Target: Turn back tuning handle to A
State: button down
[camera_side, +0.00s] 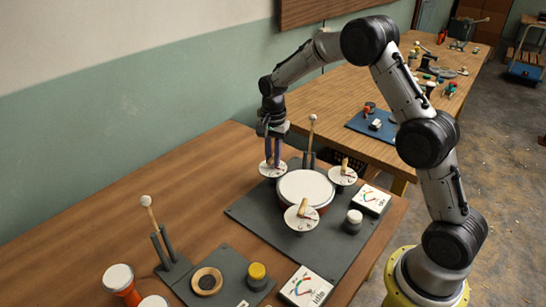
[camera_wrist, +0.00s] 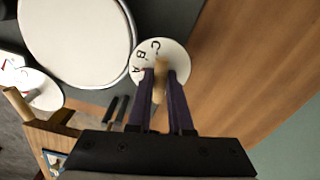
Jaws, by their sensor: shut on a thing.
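A round white tuning dial (camera_wrist: 150,49) with the letters C, B and A printed near its edge sits beside the large drum (camera_wrist: 75,40) in the wrist view. Its wooden tuning handle (camera_wrist: 160,70) stands between the two purple fingers of my gripper (camera_wrist: 162,74), which is shut on it. The fingers cover part of the dial. Which letter the handle points to cannot be told clearly. In the side view, my gripper (camera_side: 273,160) reaches down to this dial (camera_side: 264,174) at the drum's far left, and the handle is mostly hidden.
Two more dials with wooden handles (camera_side: 343,174) (camera_side: 301,217) stand around the drum (camera_side: 305,188). A mallet (camera_side: 312,132) stands upright in a holder close behind my gripper. An idle gauge box (camera_side: 371,199) and a white-topped knob (camera_side: 353,220) are at the right.

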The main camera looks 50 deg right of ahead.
aim_at(273, 156)
jog(key=n, duration=0.4)
jog(key=shift+n, duration=0.4)
dwell(0.4)
jog(key=c, duration=0.8)
grip_release()
jog(key=shift+r, duration=0.1)
notch_tip(273, 156, up, 14)
